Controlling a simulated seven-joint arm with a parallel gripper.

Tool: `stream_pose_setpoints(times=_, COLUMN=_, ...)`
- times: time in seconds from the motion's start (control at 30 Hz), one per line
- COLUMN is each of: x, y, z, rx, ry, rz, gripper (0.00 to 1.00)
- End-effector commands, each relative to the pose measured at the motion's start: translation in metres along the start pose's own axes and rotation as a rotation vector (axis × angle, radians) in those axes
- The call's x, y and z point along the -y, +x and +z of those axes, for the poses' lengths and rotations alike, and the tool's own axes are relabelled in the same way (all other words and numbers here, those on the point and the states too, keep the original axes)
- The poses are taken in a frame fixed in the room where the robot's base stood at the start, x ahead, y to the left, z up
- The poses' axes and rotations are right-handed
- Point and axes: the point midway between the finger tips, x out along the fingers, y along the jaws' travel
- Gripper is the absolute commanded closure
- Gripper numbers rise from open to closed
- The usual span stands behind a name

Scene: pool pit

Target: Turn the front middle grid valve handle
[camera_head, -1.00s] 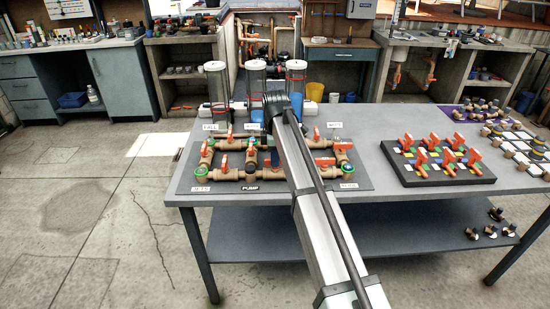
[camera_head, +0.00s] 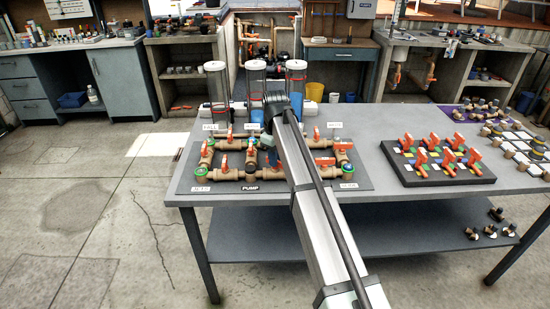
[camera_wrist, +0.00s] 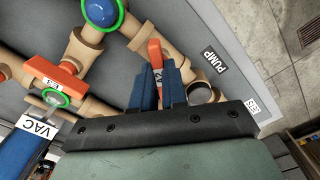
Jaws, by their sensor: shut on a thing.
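In the wrist view an orange valve handle (camera_wrist: 154,50) stands on the brown pipe grid, near the PUMP label. My gripper (camera_wrist: 157,68) has its two blue fingers on either side of this handle, shut on it. A small V2 tag shows between the fingers. The valve body under the handle is partly hidden by the fingers.
Another orange handle (camera_wrist: 57,80) and a blue cap with a green ring (camera_wrist: 100,12) stand close by. Clear cylinders (camera_head: 217,85) rise behind the grid. A board of orange-handled valves (camera_head: 440,165) lies to the right. The table front (camera_head: 385,205) is bare.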

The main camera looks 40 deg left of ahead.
Motion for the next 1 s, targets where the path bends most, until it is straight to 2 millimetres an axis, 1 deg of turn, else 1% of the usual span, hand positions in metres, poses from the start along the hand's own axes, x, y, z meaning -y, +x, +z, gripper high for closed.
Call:
stream_pose_setpoints(times=0.6, x=-0.0002, y=-0.0004, z=-0.0002, rx=0.000, ry=0.581, rz=0.000, gripper=1.00)
stream_pose_setpoints(times=0.8, x=-0.0003, y=-0.0004, z=-0.0002, rx=0.000, ry=0.739, rz=0.000, gripper=1.00)
stream_pose_setpoints(times=1.0, x=-0.0003, y=-0.0004, z=-0.0002, rx=-0.001, ry=0.855, rz=0.000, gripper=1.00)
